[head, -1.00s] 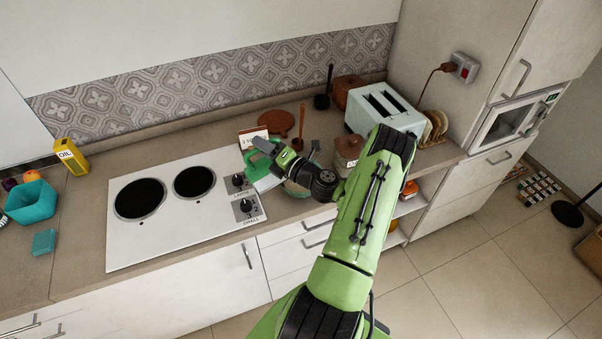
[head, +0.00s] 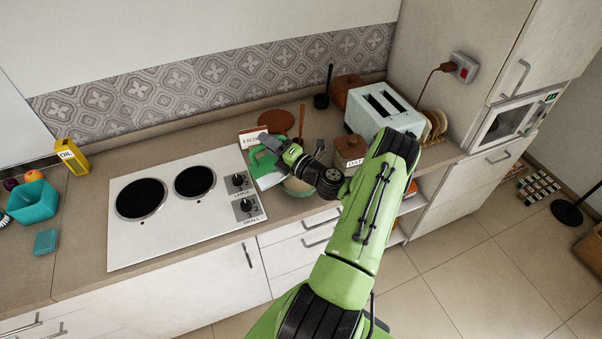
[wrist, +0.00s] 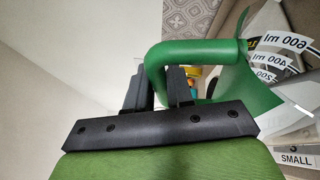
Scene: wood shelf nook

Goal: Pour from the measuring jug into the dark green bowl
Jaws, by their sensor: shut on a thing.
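The measuring jug has a green handle and a clear body; in the head view its green part (head: 262,164) shows left of my gripper (head: 276,146), just right of the hob. In the wrist view my gripper (wrist: 160,88) is shut on the green handle (wrist: 195,52). The jug's white volume marks read upside down there. Its exact tilt and its contents are hard to tell. A bowl (head: 297,188), pale inside, sits on the counter under and right of the jug, partly hidden by my arm. Its outer colour is not clear.
The white hob (head: 150,235) with two dark plates and knobs lies to the left. A teal container (head: 32,203) is far left.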

